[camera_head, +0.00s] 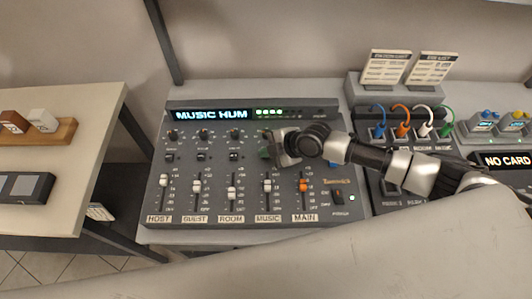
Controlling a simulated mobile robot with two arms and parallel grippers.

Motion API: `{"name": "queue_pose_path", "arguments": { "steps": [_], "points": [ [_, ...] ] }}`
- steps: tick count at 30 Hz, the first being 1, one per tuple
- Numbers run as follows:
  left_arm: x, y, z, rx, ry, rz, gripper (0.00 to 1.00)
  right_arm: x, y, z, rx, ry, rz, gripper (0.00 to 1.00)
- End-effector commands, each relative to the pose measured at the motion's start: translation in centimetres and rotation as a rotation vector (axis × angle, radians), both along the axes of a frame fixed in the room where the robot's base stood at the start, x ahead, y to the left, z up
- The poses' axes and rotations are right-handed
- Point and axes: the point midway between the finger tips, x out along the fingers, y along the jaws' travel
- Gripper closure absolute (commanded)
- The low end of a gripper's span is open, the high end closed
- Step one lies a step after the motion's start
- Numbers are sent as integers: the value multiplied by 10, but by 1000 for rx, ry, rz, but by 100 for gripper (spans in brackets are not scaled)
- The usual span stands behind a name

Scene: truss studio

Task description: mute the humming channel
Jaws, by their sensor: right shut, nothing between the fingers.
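The mixer (213,208) stands on the grey desk, and its display (211,115) reads "MUSIC HUM". Its strips are labelled HOST, GUEST, ROOM, MUSIC (268,219) and MAIN. The MUSIC fader (267,186) has a white cap, and the MAIN fader (304,186) has an orange one. Small dark buttons sit under the knobs of the HOST, GUEST and ROOM strips, such as the ROOM button (235,156). My right gripper (281,150) is shut and empty over the upper MUSIC strip. It hides most of that strip's knob and button; a greenish patch shows beside it. I cannot tell whether it touches the panel. My left gripper is out of view.
A display (503,160) reads "NO CARD". A wooden side table (75,150) stands at left, with a gap before the desk.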

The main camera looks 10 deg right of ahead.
Motion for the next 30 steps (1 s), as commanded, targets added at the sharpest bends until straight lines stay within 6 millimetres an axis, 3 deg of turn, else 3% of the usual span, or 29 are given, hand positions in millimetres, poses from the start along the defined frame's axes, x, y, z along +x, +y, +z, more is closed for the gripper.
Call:
{"name": "queue_pose_path", "arguments": {
  "steps": [8, 24, 30],
  "points": [
    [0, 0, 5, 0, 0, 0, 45, 1, 0, 7, 0, -1, 0, 100],
    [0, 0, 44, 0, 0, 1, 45, 1, 0, 60, 1, -4, 0, 100],
    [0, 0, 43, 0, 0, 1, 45, 0, 0, 61, 1, -3, 1, 100]
  ]
}}
